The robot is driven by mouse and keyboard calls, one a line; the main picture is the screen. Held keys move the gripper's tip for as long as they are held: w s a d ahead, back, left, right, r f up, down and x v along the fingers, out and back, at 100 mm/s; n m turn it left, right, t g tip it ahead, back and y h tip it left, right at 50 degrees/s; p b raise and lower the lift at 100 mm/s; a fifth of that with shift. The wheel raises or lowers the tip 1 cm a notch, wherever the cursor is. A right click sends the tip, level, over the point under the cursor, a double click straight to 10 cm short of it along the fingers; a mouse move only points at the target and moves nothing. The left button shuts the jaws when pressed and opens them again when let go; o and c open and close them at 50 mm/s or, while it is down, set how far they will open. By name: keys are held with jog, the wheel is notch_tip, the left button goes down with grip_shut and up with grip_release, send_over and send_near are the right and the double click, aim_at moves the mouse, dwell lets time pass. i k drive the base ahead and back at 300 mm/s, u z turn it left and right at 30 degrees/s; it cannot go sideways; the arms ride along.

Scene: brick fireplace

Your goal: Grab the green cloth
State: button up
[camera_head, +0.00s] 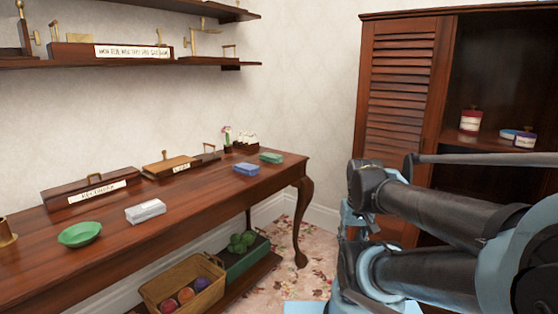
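A small folded green cloth (271,158) lies near the far right end of the dark wooden table (215,205), beside a folded blue cloth (246,169). My arm fills the lower right of the view, to the right of the table and apart from the cloth. My arm's parts overlap there, and I cannot make out my gripper's fingers or whether they are open. Nothing covers the green cloth.
A grey-white folded cloth (146,211), a green bowl (80,234) and wooden boxes (92,191) share the table. A wicker basket (183,283) and a green crate (246,262) are below. A wooden cabinet (401,85) stands right. Shelves (130,61) hang above.

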aim_at(273, 158)
jog(key=i, duration=0.9)
jog(key=u, duration=0.05)
